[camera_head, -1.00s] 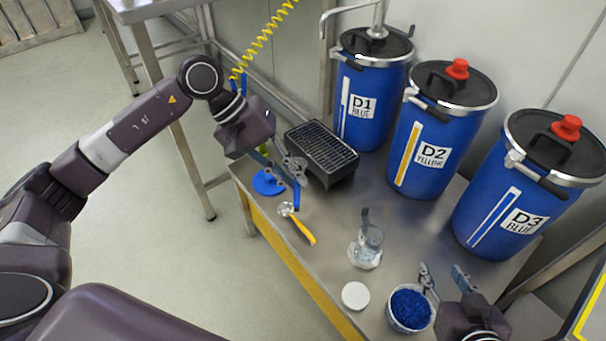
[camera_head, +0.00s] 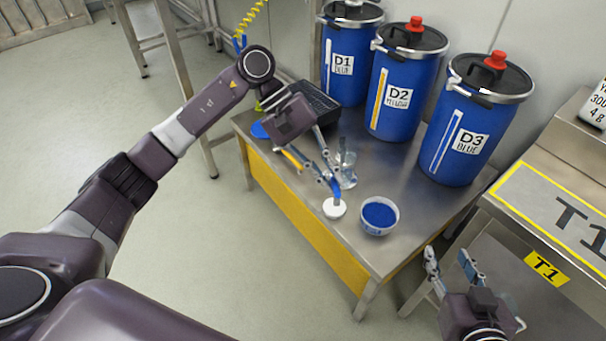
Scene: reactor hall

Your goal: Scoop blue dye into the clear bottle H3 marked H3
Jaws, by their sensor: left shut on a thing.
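My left gripper (camera_head: 331,178) reaches over the bench and is shut on a slim blue piece (camera_head: 336,188), which looks like a scoop handle. Its lower end is small and cannot be made out clearly. A clear vessel (camera_head: 348,178) stands just behind and right of these fingers, partly hidden; no H3 mark is readable. A white bowl (camera_head: 380,229) of blue dye (camera_head: 379,214) stands to the right of the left gripper. My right gripper (camera_head: 451,258) is open and empty, beyond the bench's right end.
A white disc (camera_head: 334,208) lies below the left fingertips. A yellow-handled tool (camera_head: 294,159) and a dark rack (camera_head: 314,100) are further left. Drums D1 (camera_head: 345,65), D2 (camera_head: 397,98) and D3 (camera_head: 462,145) line the back. Table T1 (camera_head: 560,215) is at right.

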